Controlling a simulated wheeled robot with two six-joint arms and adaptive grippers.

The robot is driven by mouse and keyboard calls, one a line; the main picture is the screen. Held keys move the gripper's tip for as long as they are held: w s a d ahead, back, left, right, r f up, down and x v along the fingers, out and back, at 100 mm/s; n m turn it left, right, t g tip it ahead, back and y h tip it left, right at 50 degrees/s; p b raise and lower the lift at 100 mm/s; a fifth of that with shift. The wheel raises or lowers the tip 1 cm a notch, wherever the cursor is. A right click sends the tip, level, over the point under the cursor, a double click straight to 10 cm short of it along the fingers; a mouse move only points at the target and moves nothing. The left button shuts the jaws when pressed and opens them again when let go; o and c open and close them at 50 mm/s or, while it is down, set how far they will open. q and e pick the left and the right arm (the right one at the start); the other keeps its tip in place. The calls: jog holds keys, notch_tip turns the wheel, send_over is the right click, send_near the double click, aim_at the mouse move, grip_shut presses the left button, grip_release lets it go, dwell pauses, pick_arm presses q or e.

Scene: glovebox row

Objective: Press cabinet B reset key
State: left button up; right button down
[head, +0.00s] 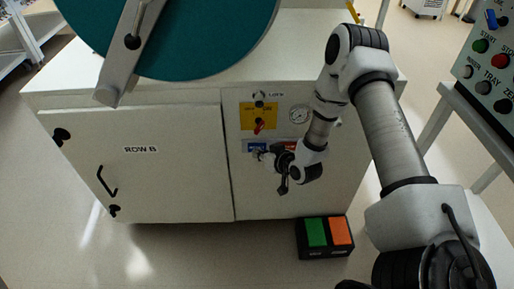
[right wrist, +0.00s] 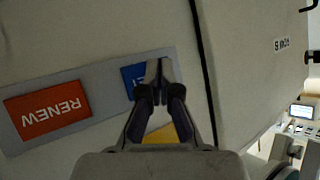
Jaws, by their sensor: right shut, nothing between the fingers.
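The cabinet (head: 170,170) marked ROW B stands ahead, with a narrow control panel on its right side. A blue key (head: 250,147) sits low on that panel, and a red key lies to its right, partly behind my gripper. In the right wrist view the red key (right wrist: 47,108) reads RENEW upside down. The blue key (right wrist: 131,80) is partly covered by my fingers, and only part of its lettering shows. My right gripper (right wrist: 160,68) is shut and empty, its tips over the blue key. I cannot tell whether they touch it. My left gripper is out of view.
A yellow plate (head: 257,112) with a red switch and a round gauge (head: 299,114) sit above the keys. A pedal box (head: 308,252) with green and orange pads is on the floor. Another control panel (head: 489,62) stands at right. A teal round door (head: 205,40) is above.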

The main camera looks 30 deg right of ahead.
jog(key=shift+w+d, duration=0.2)
jog(key=shift+w, duration=0.1)
jog(key=shift+s, duration=0.1)
dwell(0.5)
jog(key=shift+s+a, duration=0.45)
jog(key=shift+s, duration=0.15)
jog(key=s+a, duration=0.1)
jog(key=s, duration=0.1)
jog(key=s+a, duration=0.1)
jog(key=s, duration=0.1)
jog(key=shift+s+a+p, duration=0.1)
jog(key=shift+a+p, duration=0.2)
dwell(0.7)
